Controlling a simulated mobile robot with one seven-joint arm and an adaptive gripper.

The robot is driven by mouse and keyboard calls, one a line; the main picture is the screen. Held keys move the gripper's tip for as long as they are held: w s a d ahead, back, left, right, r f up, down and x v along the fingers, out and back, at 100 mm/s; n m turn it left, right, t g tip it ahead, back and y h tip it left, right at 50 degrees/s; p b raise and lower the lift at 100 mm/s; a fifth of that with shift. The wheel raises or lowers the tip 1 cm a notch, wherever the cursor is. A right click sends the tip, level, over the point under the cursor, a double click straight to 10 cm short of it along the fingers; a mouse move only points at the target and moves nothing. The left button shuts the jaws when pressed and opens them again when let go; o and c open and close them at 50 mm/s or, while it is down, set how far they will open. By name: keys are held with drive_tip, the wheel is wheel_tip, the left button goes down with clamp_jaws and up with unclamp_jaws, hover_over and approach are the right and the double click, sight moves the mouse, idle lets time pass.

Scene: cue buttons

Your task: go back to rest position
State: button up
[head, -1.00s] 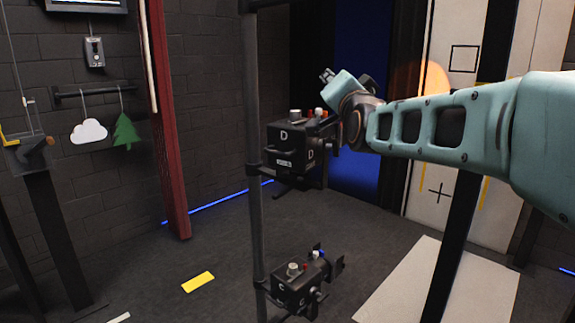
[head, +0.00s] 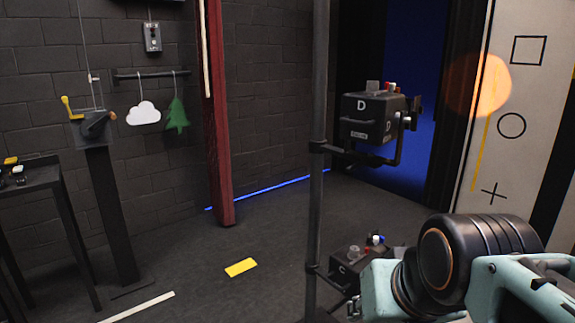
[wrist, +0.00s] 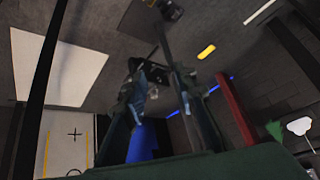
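My gripper shows in the wrist view (wrist: 163,92), with its two fingers apart and nothing visible held between them. In the head view my bent wrist fills the lower right, and the fingers are mostly out of sight. The black box marked D (head: 372,118), with red and white buttons on top, is mounted on a dark pole (head: 318,160). My wrist is below it and apart from it in the picture. A lower box marked C (head: 347,268) is partly hidden behind my wrist.
A black stand (head: 108,210) and a dark table (head: 45,185) are at the left. A red post (head: 217,120) stands by the wall. A yellow floor mark (head: 241,267) lies on open floor. A white panel with drawn shapes (head: 507,125) is at the right.

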drive_tip(key=s+f+g, duration=0.1)
drive_tip(key=s+f, duration=0.2)
drive_tip(key=s, duration=0.1)
wheel_tip(320, 180, up, 31)
drive_tip(key=p, duration=3.1)
drive_tip(key=shift+w+a+n, duration=0.2)
drive_tip(key=shift+n, duration=0.1)
